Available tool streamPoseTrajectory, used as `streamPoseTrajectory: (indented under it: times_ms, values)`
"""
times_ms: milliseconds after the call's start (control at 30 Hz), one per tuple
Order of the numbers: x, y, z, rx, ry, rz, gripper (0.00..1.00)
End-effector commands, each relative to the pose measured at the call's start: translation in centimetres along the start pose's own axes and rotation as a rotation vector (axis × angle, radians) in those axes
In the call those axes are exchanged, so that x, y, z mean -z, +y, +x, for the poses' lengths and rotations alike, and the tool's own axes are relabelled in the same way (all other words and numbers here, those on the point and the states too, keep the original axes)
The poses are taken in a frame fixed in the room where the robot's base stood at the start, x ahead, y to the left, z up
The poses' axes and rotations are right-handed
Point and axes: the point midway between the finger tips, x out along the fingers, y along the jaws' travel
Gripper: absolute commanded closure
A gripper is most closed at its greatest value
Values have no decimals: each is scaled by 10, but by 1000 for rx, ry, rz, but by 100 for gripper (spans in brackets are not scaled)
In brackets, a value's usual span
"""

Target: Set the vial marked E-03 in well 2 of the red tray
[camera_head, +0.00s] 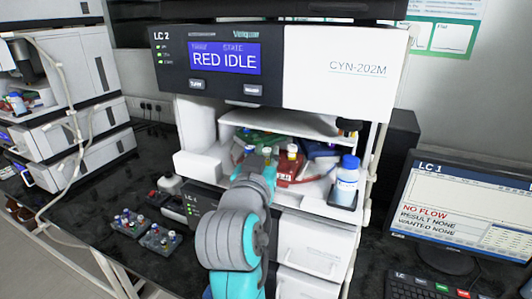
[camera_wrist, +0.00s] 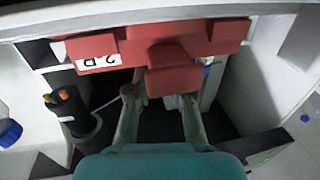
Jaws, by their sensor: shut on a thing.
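The red tray (camera_head: 310,172) sits in the open bay of the LC 2 instrument, partly hidden by my arm. In the wrist view the red tray (camera_wrist: 215,38) fills the top, with a white label on its front edge. My gripper (camera_wrist: 163,98) has its two fingers on either side of a red block that juts from the tray front, and it is shut on it. In the head view my arm hides the gripper. Small vials (camera_head: 292,152) stand at the tray area; no E-03 mark can be read, and well 2 cannot be made out.
A green tray (camera_head: 262,138) lies at the left in the bay. A blue-capped bottle (camera_head: 347,180) stands at the bay's right. Two dark racks with several vials, a left one (camera_head: 130,222) and a right one (camera_head: 160,238), are on the bench. The display (camera_head: 225,60) reads RED IDLE.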

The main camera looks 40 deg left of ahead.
Motion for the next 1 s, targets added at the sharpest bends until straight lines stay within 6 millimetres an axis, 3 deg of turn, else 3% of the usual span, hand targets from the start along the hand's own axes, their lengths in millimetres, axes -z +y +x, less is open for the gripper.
streamPoseTrajectory:
  times_ms: [400,433,533,867,1000]
  values:
    - [0,0,0,0,0,0,97]
    - [0,0,0,0,0,0,72]
    - [0,0,0,0,0,0,50]
    - [0,0,-2,0,0,0,50]
    - [0,0,-13,1,1,0,50]
